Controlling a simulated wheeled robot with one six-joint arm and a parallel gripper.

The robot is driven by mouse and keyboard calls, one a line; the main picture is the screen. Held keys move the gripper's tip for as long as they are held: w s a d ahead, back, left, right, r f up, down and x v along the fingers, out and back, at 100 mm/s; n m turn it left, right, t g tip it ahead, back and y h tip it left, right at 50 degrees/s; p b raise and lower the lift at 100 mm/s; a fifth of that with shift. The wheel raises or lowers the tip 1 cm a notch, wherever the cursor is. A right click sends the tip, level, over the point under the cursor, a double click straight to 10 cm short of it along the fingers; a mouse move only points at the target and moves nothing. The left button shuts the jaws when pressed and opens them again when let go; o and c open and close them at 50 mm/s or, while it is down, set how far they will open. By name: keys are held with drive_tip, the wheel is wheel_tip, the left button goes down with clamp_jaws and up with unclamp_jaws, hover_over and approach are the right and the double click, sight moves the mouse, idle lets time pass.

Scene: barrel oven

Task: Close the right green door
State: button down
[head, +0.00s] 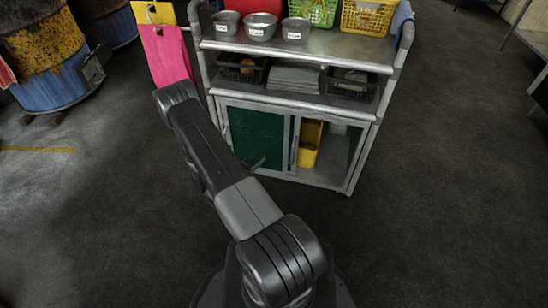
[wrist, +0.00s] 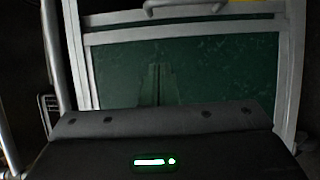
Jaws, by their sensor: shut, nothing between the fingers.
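The metal cart (head: 290,95) has two lower bays. A green door panel (head: 256,140) covers the left bay. The right bay is open, and no separate right green panel can be made out; whether it lies behind the left panel I cannot tell. A pale upright handle or frame edge (head: 294,143) stands at the panel's right side. My gripper (wrist: 157,68) is shut and empty, pointing at a green panel (wrist: 220,65) in a grey frame that fills the wrist view. In the head view its dark tip (head: 258,163) shows low before the green panel; contact is unclear.
A yellow container (head: 309,146) stands inside the open right bay. Metal bowls (head: 261,26) and baskets (head: 366,16) stand on the cart top. A barrel (head: 47,55) stands far left. Floor right of the cart is clear.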

drive_tip(key=b+x, duration=0.1)
drive_tip(key=x, duration=0.7)
drive_tip(key=shift+w+d+f+b, duration=0.1)
drive_tip(key=shift+w+d+b, duration=0.15)
drive_tip(key=shift+d+b, duration=0.15)
drive_tip(key=shift+s+d+b, duration=0.15)
drive_tip(key=shift+s+d, duration=0.25)
drive_tip(key=shift+d, duration=0.45)
drive_tip(key=shift+s+d+b, duration=0.15)
drive_tip(key=shift+s+d, duration=0.25)
drive_tip(key=shift+d, duration=0.45)
